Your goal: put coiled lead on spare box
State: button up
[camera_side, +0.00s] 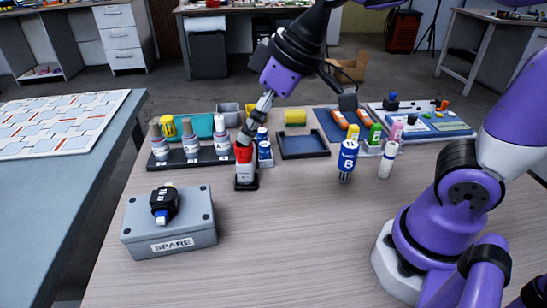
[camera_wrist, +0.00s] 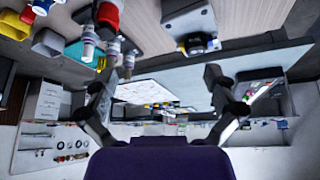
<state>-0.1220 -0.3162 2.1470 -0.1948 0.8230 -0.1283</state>
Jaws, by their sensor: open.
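The coiled lead (camera_side: 164,204), a black coil with a blue and white plug end, rests on top of the grey spare box (camera_side: 170,245), which is labelled SPARE. In the wrist view the dark coil (camera_wrist: 198,43) also shows on the box (camera_wrist: 188,15), upper right of centre. My gripper (camera_side: 252,122) is up behind and to the right of the box in the side view, apart from the lead. Its two fingers are spread with nothing between them in the wrist view (camera_wrist: 160,88).
A red-topped container (camera_side: 244,165) appears just below my fingers in the side view. The wooden tabletop (camera_side: 275,240) in front is clear.

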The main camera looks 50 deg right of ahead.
jog(key=s+d+f+m+h, duration=0.2)
jog(key=s+d+m, duration=0.2)
jog(key=s+d, duration=0.3)
jog(key=shift+s+m, duration=0.4)
jog(key=shift+s, duration=0.05)
